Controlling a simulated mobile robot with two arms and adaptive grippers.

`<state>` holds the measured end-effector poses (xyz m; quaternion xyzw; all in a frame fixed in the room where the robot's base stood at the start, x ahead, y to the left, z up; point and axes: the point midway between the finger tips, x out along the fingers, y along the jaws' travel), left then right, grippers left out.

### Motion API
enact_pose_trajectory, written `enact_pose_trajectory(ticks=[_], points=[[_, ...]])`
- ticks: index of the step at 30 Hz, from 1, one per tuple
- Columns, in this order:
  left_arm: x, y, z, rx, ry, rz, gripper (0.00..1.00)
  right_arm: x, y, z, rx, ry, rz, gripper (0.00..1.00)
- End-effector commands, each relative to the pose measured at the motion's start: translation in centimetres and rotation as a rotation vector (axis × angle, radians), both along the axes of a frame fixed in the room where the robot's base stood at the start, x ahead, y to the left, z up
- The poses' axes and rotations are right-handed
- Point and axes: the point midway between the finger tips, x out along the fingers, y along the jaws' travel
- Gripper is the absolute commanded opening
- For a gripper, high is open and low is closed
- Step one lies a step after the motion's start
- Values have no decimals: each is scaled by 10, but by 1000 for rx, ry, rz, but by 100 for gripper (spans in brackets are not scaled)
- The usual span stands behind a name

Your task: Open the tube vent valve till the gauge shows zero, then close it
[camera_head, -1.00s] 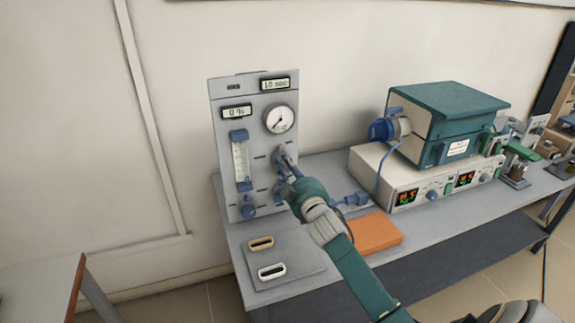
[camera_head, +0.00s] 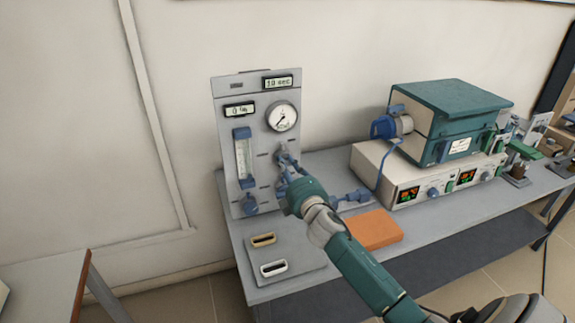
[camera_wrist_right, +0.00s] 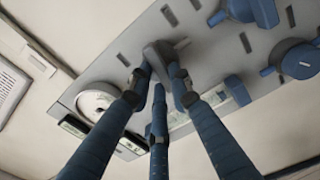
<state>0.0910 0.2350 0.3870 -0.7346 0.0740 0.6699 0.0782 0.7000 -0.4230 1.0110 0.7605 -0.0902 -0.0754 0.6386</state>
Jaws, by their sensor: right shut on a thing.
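The grey gas panel (camera_head: 263,183) stands upright at the left end of the bench. Its round gauge (camera_head: 282,117) has a dark needle pointing to the lower left; the scale is too small to read. Below the gauge, my right gripper (camera_head: 286,160) is shut on a grey valve knob on the panel. In the right wrist view the gripper fingers (camera_wrist_right: 158,75) close around this grey knob (camera_wrist_right: 160,54). The knob's label cannot be read, and my fingers hide part of it. My left gripper is not in view.
An orange block (camera_head: 374,230) and a plate with two handled pieces (camera_head: 287,258) lie in front. A teal furnace (camera_head: 450,112) sits on a controller at the right. Blue fittings (camera_head: 352,197) lie near my wrist.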

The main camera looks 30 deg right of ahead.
Motion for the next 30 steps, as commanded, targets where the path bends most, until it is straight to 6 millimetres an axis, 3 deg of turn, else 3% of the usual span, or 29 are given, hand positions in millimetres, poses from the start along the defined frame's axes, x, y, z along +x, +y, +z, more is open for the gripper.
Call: enact_pose_trajectory(ticks=[12, 28, 29, 30], points=[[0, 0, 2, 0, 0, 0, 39, 0, 1, -2, -167, 43, 0, 0], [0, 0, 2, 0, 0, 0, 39, 0, 1, -3, -186, 48, 0, 0], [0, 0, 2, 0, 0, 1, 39, 0, 1, -3, -186, 48, 0, 25], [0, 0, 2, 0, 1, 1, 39, 0, 1, -3, -186, 48, 0, 33]])
